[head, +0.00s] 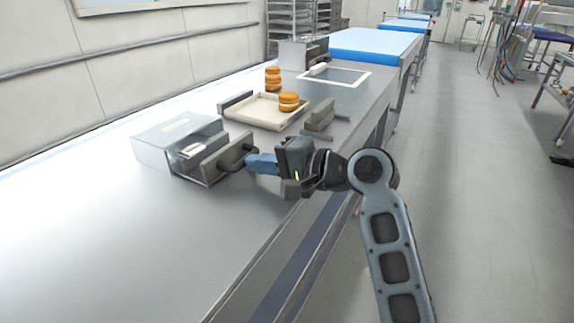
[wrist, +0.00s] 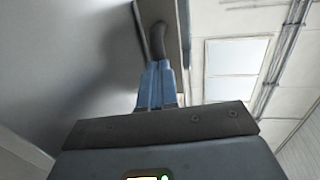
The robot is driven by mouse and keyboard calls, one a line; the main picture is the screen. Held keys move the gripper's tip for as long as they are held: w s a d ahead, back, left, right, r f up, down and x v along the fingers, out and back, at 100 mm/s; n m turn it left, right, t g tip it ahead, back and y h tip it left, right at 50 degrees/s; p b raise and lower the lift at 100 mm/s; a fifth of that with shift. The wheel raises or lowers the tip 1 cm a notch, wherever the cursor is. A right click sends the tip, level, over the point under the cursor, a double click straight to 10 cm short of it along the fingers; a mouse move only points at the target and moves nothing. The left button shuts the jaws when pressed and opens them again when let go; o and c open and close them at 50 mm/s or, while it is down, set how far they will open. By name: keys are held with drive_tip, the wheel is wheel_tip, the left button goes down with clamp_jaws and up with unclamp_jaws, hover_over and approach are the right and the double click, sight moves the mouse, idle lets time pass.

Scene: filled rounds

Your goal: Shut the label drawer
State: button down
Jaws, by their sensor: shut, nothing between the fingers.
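A dark handle (head: 238,154) sticks out from the front toward my gripper. My gripper (head: 250,163) is shut, its blue fingertips at the handle. In the wrist view the shut fingers (wrist: 157,75) point at the dark handle (wrist: 159,38); I cannot tell whether they touch it.
Behind the drawer lies a cream tray (head: 255,113) with round filled buns (head: 289,102) on and beside it, between grey blocks (head: 319,116). The worktop in front of the box is clear (head: 130,230).

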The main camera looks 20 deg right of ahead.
sight(231, 152)
drive_tip(key=x, duration=0.2)
drive_tip(key=r+x, duration=0.1)
drive_tip(key=x, duration=0.5)
drive_tip(key=shift+w+r, duration=0.2)
drive_tip(key=shift+r, duration=0.15)
drive_tip(key=shift+w+a+r, duration=0.1)
drive_tip(key=shift+a+r, duration=0.05)
drive_tip(key=shift+a+r, duration=0.1)
drive_tip(key=shift+p, duration=0.3)
